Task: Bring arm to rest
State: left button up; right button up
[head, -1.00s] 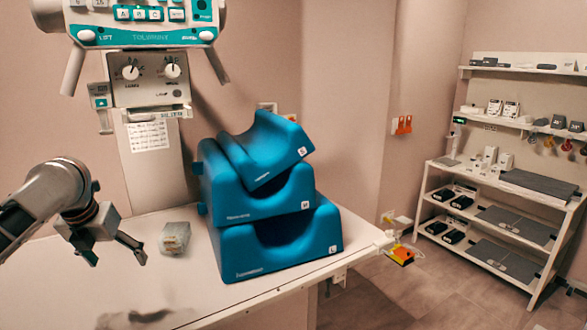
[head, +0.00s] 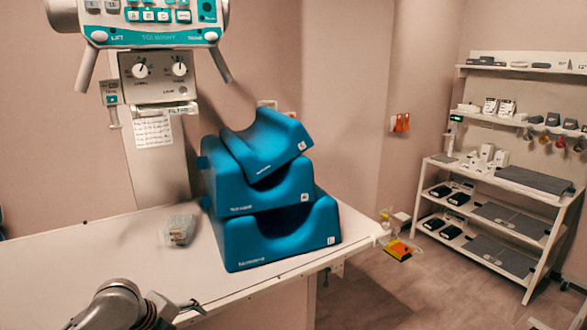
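My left arm comes in at the bottom left, low over the table's front edge. My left gripper (head: 172,312) is partly cut off by the bottom of the head view. One finger points right, but I cannot tell how far the fingers are apart. I see nothing held in it. A stack of blue foam cradles (head: 265,243) stands on the white table (head: 70,255), well beyond the gripper. The top cradle is tilted. A small clear bag or box (head: 179,229) lies left of the stack, apart from the gripper. My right gripper is not in view.
A machine head with teal panels (head: 158,38) hangs over the back of the table on a column. A white shelf rack (head: 480,205) with devices and flat panels stands at the right.

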pick_arm(q)
jog(key=s+d+f+n+t+h, duration=0.1)
jog(key=s+d+f+n, duration=0.2)
jog(key=s+f+n, duration=0.3)
jog(key=s+d+f+n+t, duration=0.1)
jog(key=s+d+f+n, duration=0.25)
jog(key=f, duration=0.35)
jog(key=s+f+n+t+y, duration=0.1)
jog(key=s+f+n, duration=0.1)
jog(key=s+n, duration=0.3)
jog(key=s+a+f+n+t, duration=0.1)
jog(key=s+f+n, duration=0.2)
jog(key=s+n, duration=0.3)
jog(key=s, duration=0.5)
jog(key=shift+s+a+f+t+y, duration=0.15)
jog(key=shift+s+a+t+y, duration=0.15)
jog(key=shift+s+y, duration=0.1)
